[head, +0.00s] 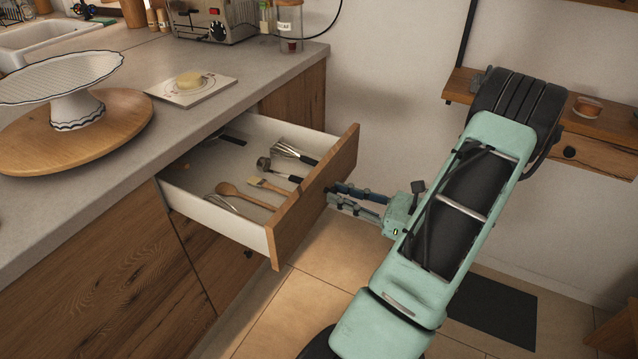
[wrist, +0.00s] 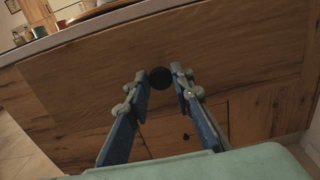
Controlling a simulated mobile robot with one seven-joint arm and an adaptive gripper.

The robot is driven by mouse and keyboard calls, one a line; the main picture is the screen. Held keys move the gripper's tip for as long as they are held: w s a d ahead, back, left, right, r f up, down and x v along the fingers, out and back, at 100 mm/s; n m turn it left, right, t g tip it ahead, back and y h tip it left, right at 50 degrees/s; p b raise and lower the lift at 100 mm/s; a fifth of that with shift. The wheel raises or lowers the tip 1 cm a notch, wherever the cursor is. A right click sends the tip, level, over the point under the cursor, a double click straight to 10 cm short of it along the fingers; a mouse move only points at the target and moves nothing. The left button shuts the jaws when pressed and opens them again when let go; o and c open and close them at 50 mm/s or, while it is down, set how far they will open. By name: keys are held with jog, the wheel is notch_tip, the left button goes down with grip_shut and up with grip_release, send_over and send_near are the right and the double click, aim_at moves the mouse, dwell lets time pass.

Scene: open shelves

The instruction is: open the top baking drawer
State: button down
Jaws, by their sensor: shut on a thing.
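The top baking drawer (head: 318,190) is pulled well out from the counter, with its wooden front facing my arm. Inside it lie a wooden spoon (head: 240,195), a pastry brush (head: 268,186), whisks (head: 290,150) and other utensils. My gripper (head: 335,192) is at the outer face of the drawer front. In the wrist view the drawer front (wrist: 80,85) fills much of the picture, and its round black knob (wrist: 160,78) sits between the two fingertips. My gripper is shut on this knob. In the head view the knob is hidden.
A wall shelf (head: 600,130) is behind my arm at right. The floor below the drawer is clear.

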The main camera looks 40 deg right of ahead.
jog(key=shift+v, duration=2.75)
jog(key=c, duration=1.7)
grip_release()
jog(key=v, duration=1.2)
jog(key=shift+r, duration=0.1)
